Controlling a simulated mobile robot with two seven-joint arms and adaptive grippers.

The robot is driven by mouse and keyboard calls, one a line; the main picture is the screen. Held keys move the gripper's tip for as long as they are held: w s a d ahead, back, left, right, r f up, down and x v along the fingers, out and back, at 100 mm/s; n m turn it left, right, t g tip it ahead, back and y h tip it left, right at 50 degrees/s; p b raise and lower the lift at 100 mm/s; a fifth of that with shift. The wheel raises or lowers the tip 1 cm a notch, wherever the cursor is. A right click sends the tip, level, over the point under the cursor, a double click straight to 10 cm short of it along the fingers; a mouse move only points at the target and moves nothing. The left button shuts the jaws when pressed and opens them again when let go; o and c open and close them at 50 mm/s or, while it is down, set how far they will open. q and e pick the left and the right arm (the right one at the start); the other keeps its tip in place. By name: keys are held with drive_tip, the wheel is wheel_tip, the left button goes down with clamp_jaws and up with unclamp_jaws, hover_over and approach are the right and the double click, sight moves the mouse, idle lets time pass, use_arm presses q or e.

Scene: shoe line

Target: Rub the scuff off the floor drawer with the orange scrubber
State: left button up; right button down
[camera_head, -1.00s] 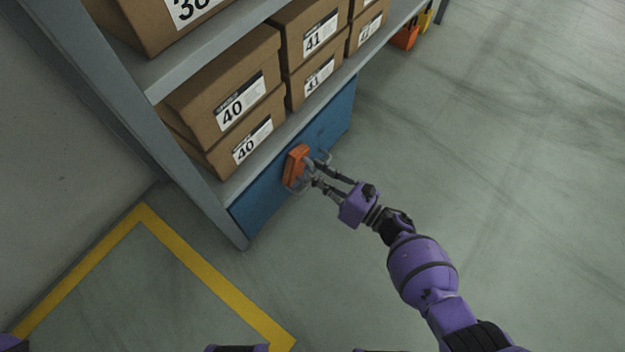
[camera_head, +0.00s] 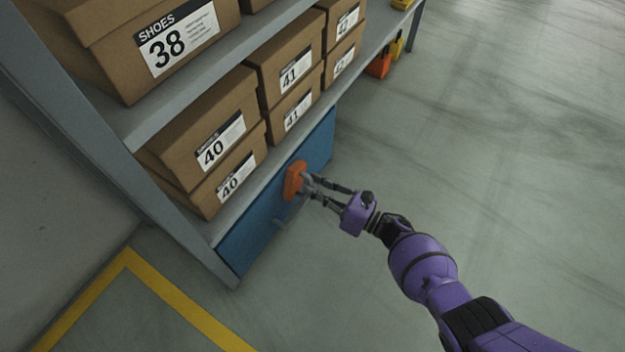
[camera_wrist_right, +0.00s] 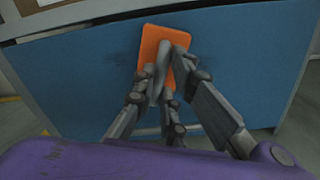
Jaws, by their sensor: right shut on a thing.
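The orange scrubber (camera_head: 295,181) is held in my right gripper (camera_head: 308,187) against, or very close to, the front of the blue floor drawer (camera_head: 245,243) under the shelf. In the right wrist view the scrubber (camera_wrist_right: 160,38) stands upright over the drawer front (camera_wrist_right: 80,85), with the right gripper's fingers (camera_wrist_right: 165,82) shut on it. A drawer handle (camera_head: 284,222) is below the scrubber. My left gripper is not in view.
Shoe boxes (camera_head: 200,120) with number labels fill the grey shelf (camera_head: 160,125) above the drawer. Orange and yellow items (camera_head: 379,64) stand on the floor beyond the shelf. A yellow floor line (camera_head: 190,308) lies at lower left. The floor at right is clear.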

use_arm(q)
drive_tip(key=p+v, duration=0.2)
drive_tip(key=p, duration=0.1)
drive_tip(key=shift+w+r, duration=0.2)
use_arm(e)
drive_tip(key=s+a, duration=0.9)
drive_tip(key=s, duration=0.4)
idle(1.7)
drive_tip(key=shift+a, duration=0.1)
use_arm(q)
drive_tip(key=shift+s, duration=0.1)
use_arm(e)
drive_tip(key=v, duration=0.6)
drive_tip(key=shift+r, duration=0.15)
drive_tip(key=v, duration=0.3)
idle(0.5)
use_arm(q)
drive_tip(key=shift+p, duration=0.3)
